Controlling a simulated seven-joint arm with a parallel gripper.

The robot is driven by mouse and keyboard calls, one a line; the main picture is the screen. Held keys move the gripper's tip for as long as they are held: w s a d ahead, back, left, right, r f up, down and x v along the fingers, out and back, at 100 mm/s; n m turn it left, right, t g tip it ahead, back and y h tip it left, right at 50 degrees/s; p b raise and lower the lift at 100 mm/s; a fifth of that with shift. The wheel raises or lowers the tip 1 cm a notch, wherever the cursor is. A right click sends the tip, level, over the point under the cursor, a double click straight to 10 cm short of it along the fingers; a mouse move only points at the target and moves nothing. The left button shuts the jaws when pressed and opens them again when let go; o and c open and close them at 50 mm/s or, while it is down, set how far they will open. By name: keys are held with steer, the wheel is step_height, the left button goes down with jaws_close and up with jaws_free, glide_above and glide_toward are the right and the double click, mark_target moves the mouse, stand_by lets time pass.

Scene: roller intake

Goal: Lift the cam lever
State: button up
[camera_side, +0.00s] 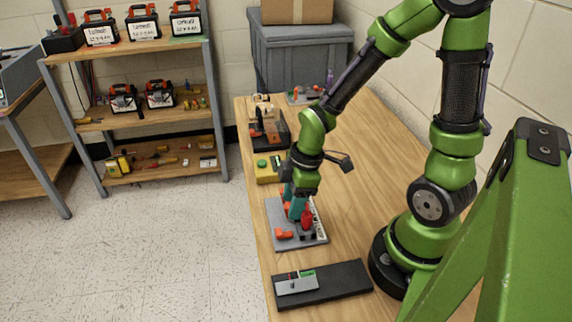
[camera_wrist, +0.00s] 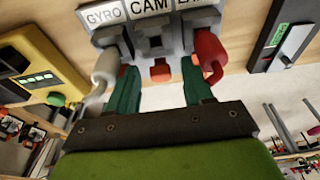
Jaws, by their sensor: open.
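The cam lever (camera_wrist: 161,71) shows in the wrist view as a short orange-red end below a dark grey housing, under the label CAM. My gripper (camera_wrist: 160,82) is open, with one teal finger on each side of the lever's end. I cannot tell whether either finger touches it. A pale grey lever (camera_wrist: 104,70) under GYRO is left of the fingers, and a red lever (camera_wrist: 209,52) is right of them. In the side view my gripper (camera_side: 296,210) points down over the grey lever panel (camera_side: 280,212); it partly hides the levers.
A yellow box (camera_side: 266,175) with a green button stands behind the panel; it is at left in the wrist view. A black tray (camera_side: 345,281) with a small grey device lies in front. Bare table (camera_side: 352,200) is to the right. Several other devices stand farther back.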

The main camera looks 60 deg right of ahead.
steer(key=shift+w+a, duration=0.1)
steer(key=shift+w, duration=0.05)
steer(key=shift+w+a+g+h, duration=0.3)
steer(key=shift+g+h, duration=0.3)
steer(key=shift+w+a+g+h, duration=0.25)
steer(key=shift+a+g+h, duration=0.05)
steer(key=shift+g+h, duration=0.3)
steer(key=shift+w+a+f+g+h, duration=0.1)
steer(key=shift+w+a+g+h, duration=0.15)
steer(key=shift+g+h, duration=0.35)
steer(key=shift+w+a+f+g+h, duration=0.1)
steer(key=shift+w+a+g+h, duration=0.15)
steer(key=shift+g+h, duration=0.35)
steer(key=v, duration=1.7)
steer(key=m+t+y, duration=0.3)
steer(key=m+t, duration=0.1)
steer(key=m, duration=0.3)
glide_above(279, 221)
steer(key=a, duration=0.2)
steer(key=s+d+r+m+t+y, duration=0.2)
steer(key=s+d+r+m+t, duration=0.1)
steer(key=s+r+m+t, duration=0.1)
steer(key=shift+s+d+r+m+t, duration=0.25)
steer(key=shift+s+r+m+t, duration=0.1)
steer(key=shift+s+m+t, duration=0.75)
